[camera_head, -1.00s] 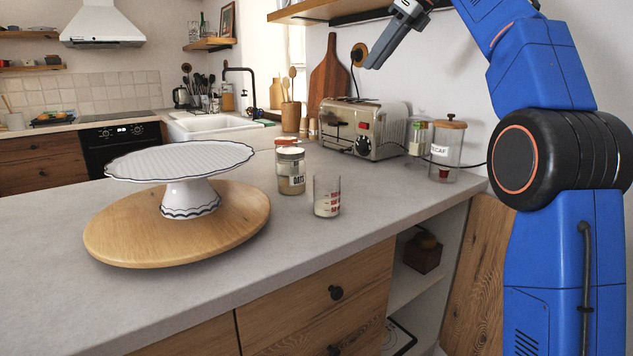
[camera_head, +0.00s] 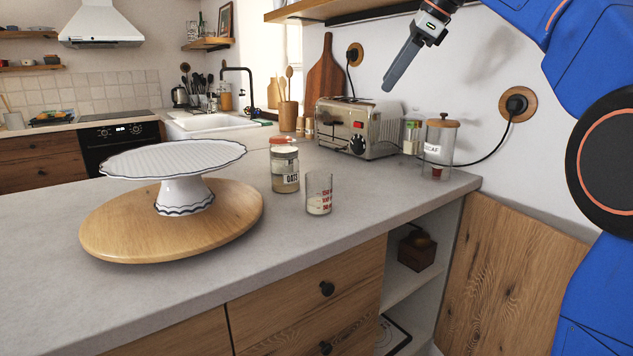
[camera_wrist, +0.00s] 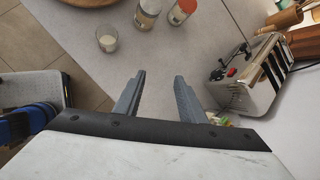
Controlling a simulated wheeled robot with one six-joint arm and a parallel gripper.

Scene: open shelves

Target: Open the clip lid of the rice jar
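My gripper (camera_head: 403,62) is raised in front of the wall, above and right of the toaster. In the wrist view its two fingers (camera_wrist: 160,80) stand apart with only counter between them. No jar is clearly labelled rice. The wrist view shows two jars side by side, one with a pale top (camera_wrist: 149,8) and one with a red lid (camera_wrist: 184,8). A DECAF jar (camera_head: 440,150) with a wooden lid and a smaller green-marked jar (camera_head: 412,135) stand beside the toaster. No clip is readable.
A measuring glass (camera_head: 319,194) with white contents stands right of the OATS jar. A white cake stand (camera_head: 183,196) sits on a round wooden board (camera_head: 120,240) at left. The toaster (camera_head: 370,130) and its cable are at the back.

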